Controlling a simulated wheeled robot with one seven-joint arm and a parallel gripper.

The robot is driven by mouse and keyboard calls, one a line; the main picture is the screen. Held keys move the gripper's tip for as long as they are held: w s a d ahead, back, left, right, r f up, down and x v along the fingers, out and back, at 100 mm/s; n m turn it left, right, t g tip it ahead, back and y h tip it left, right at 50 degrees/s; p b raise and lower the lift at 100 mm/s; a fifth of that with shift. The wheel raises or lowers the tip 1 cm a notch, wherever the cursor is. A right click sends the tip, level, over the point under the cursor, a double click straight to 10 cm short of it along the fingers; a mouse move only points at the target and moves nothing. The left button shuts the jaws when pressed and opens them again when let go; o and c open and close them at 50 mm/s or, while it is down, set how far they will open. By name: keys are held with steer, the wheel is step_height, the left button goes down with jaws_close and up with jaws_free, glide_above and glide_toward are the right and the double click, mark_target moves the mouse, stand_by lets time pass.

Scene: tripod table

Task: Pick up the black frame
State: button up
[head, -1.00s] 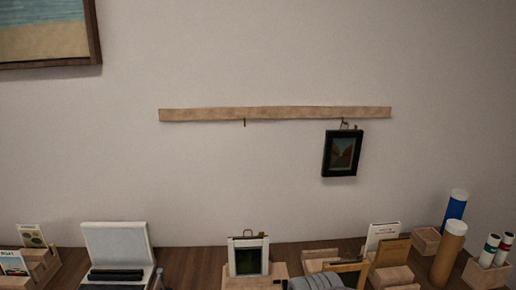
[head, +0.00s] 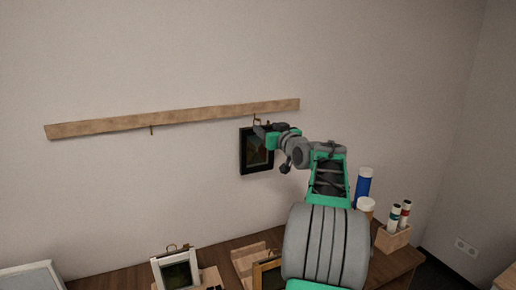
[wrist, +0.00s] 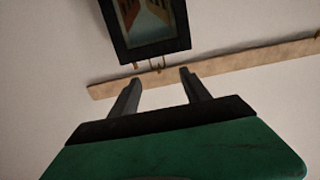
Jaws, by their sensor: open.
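The black frame (head: 255,156), with a small picture inside, hangs near the right end of the wooden rail on the wall. In the wrist view the black frame (wrist: 150,28) is at the top, with its thin metal hanger pointing down toward the rail. My gripper (head: 264,131) is at the frame's upper right corner in the head view and hides part of that edge. In the wrist view my gripper (wrist: 160,77) has its two fingers apart, one on each side of the hanger in the picture. Nothing is held. Whether the fingers touch anything cannot be told.
The wooden rail (head: 170,120) has an empty hook (head: 151,130) left of the frame. Below, a table carries a white frame (head: 177,272), a gold-edged frame (head: 267,274), a blue tube (head: 364,187) and a holder with tubes (head: 393,239). The wall left of the frame is clear.

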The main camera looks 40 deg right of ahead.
steer(key=p+x, duration=0.4)
steer(key=x, duration=0.3)
steer(key=shift+w+d+r, duration=0.2)
steer(key=shift+d+r, duration=0.05)
steer(key=shift+d, duration=0.05)
jaws_close()
stand_by(1.0)
